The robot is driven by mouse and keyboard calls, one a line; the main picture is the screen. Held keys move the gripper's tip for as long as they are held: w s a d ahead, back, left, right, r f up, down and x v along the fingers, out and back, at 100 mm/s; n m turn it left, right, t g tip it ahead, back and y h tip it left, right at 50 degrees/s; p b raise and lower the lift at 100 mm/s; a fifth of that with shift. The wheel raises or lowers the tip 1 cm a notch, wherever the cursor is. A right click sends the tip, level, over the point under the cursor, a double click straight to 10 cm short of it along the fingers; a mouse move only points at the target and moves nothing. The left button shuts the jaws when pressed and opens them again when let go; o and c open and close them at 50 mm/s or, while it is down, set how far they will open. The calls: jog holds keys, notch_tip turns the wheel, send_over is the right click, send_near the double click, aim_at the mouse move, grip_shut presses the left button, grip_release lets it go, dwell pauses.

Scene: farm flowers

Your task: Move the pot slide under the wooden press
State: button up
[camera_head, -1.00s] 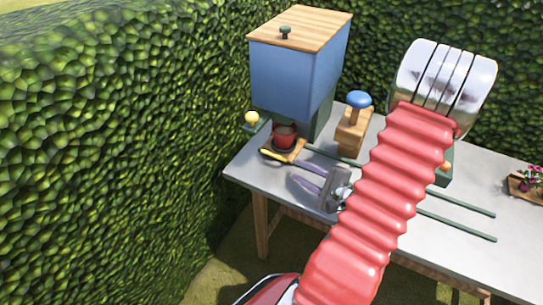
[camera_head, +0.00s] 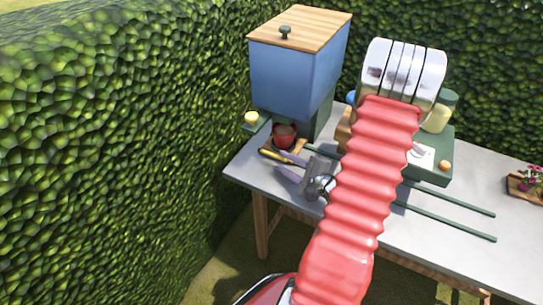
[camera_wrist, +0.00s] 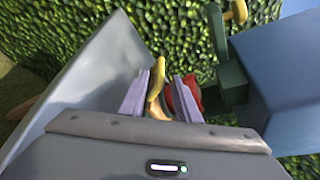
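The pot slide (camera_head: 296,153) is a small wooden tray with a yellow handle (camera_head: 269,154), under the blue hopper at the table's left end. A red pot (camera_head: 284,138) with dark soil stands on it. My gripper (camera_head: 276,164) is open at the handle. In the wrist view the yellow handle (camera_wrist: 156,84) lies between the two purple fingers, with a gap beside it; the red pot (camera_wrist: 186,97) is partly hidden behind the right finger. The wooden press (camera_head: 343,133) is mostly hidden behind my arm; only a strip of wood and a bit of its blue knob show.
The blue hopper (camera_head: 290,75) with a wooden lid stands just behind the pot. Green rails (camera_head: 445,220) run along the grey table (camera_head: 250,170) to the right. A green station (camera_head: 430,165) with a yellowish jar stands right of my arm. A hedge (camera_head: 110,150) borders the left.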

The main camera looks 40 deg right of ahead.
aim_at(272, 154)
jog(key=shift+x, duration=3.35)
grip_shut()
jog(key=shift+s, duration=0.1)
jog(key=shift+f, duration=0.1)
